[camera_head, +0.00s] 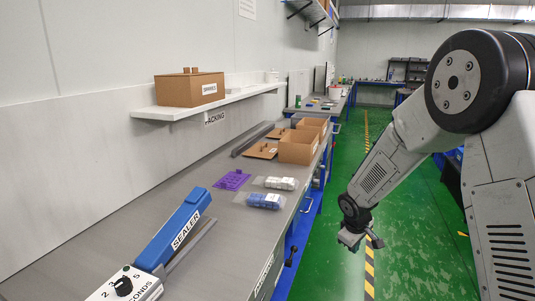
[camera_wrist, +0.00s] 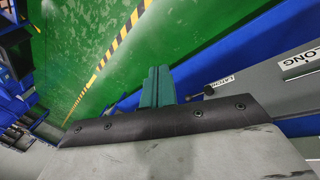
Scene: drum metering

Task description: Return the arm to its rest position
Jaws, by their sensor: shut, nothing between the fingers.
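My gripper (camera_head: 354,241) hangs at the end of my bent arm in the head view, over the green floor to the right of the workbench. It is shut and empty, and clear of the bench edge. In the wrist view, its teal fingers (camera_wrist: 157,87) are together beyond the dark bracket, with nothing between them. The upper part of my arm fills the right side of the head view.
The grey workbench (camera_head: 130,225) holds a blue sealer (camera_head: 185,232), a purple mat (camera_head: 232,180), bags of blue (camera_head: 264,201) and white (camera_head: 280,183) parts, and cardboard boxes (camera_head: 298,147). A lever (camera_head: 291,256) juts from its front. The striped green aisle is open.

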